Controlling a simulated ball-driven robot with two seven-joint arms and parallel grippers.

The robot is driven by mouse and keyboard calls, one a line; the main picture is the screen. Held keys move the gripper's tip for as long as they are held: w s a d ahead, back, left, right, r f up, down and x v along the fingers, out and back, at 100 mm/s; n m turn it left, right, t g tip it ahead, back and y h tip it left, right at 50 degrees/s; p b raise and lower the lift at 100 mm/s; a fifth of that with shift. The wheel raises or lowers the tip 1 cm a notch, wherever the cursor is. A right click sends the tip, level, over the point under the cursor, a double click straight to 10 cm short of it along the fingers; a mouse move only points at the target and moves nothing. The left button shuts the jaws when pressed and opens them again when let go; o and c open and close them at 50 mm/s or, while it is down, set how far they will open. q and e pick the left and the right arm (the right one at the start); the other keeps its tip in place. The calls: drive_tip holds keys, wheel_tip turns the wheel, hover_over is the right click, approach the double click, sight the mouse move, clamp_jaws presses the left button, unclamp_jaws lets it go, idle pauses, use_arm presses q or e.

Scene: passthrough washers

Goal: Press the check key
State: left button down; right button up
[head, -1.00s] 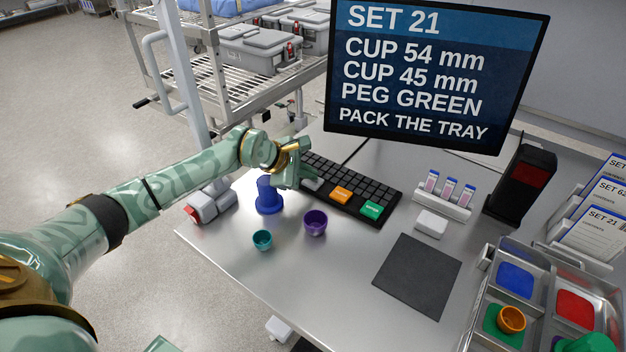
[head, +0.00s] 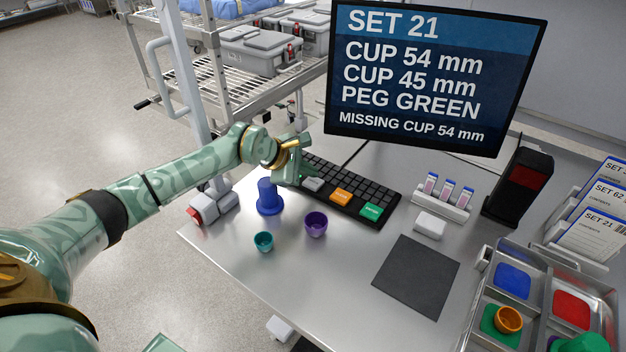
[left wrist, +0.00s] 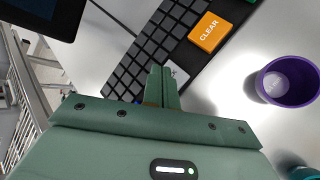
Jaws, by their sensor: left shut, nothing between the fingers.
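The keyboard (head: 350,190) lies on the metal table below the monitor. The check key is the pale grey key (head: 313,184) at its near left end, beside the orange CLEAR key (head: 341,195). My left gripper (head: 301,181) is shut and empty, with its fingertips just beside and above the grey key. In the left wrist view the shut fingertips (left wrist: 163,72) partly cover the grey key (left wrist: 177,75), of which only part of the lettering shows. Whether they touch it I cannot tell. The monitor (head: 430,75) reads "MISSING CUP 54 mm" on its bottom line.
A blue peg-like piece (head: 268,196), a purple cup (head: 316,224) and a teal cup (head: 263,241) stand near my left arm. A green key (head: 371,210) is at the keyboard's right. A dark mat (head: 416,276) and a compartment tray (head: 541,277) with an orange cup (head: 508,319) lie right.

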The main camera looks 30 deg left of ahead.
sight(309, 183)
use_arm(q)
drive_tip(key=shift+r+p, duration=1.8)
drive_tip(key=shift+r, duration=0.75)
drive_tip(key=shift+f, duration=0.1)
